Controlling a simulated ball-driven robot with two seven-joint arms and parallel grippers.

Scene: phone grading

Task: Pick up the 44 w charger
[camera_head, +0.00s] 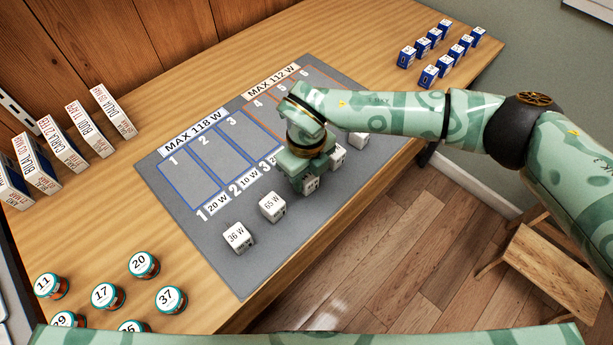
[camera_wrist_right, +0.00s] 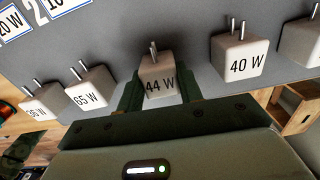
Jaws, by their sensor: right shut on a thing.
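The 44 W charger (camera_wrist_right: 160,80) is a white cube with two metal prongs, seen in the right wrist view between the fingers of my right gripper (camera_wrist_right: 158,95). In the head view, my right gripper (camera_head: 308,172) is over the front row of chargers on the grey mat (camera_head: 228,262). The gripper is shut on the 44 W charger, which shows partly below it in the head view (camera_head: 311,184). I cannot tell whether the charger is lifted off the mat. My left gripper is not in view.
The 65 W charger (camera_head: 272,207) and the 36 W charger (camera_head: 238,238) stand left of the gripper; the 40 W charger (camera_wrist_right: 240,55) is to its right. Numbered round jars (camera_head: 108,296) stand front left, white boxes (camera_head: 62,147) at left, blue boxes (camera_head: 429,77) at the far right.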

